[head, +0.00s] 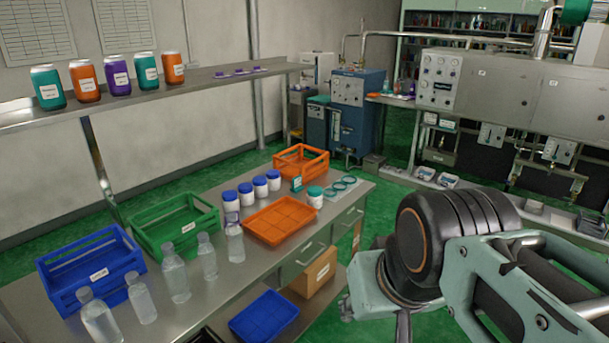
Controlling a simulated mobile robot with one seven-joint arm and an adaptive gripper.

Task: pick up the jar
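Several white jars stand on the steel bench. A row of them has blue lids, among them one blue-lidded jar (260,187) behind the orange tray. One white jar with a teal lid (315,199) stands apart at the tray's right end, close to some flat teal rings (342,184). I cannot tell which jar the task means. My arm fills the lower right, clear of the jars. My gripper's fingers cannot be made out in this view.
Clear bottles (175,277) stand at the bench front. The orange tray (280,220), blue crate (90,268), green crate (175,225) and orange crate (301,161) share the bench. A shelf (200,79) with coloured cans runs above. A cardboard box (314,275) sits underneath.

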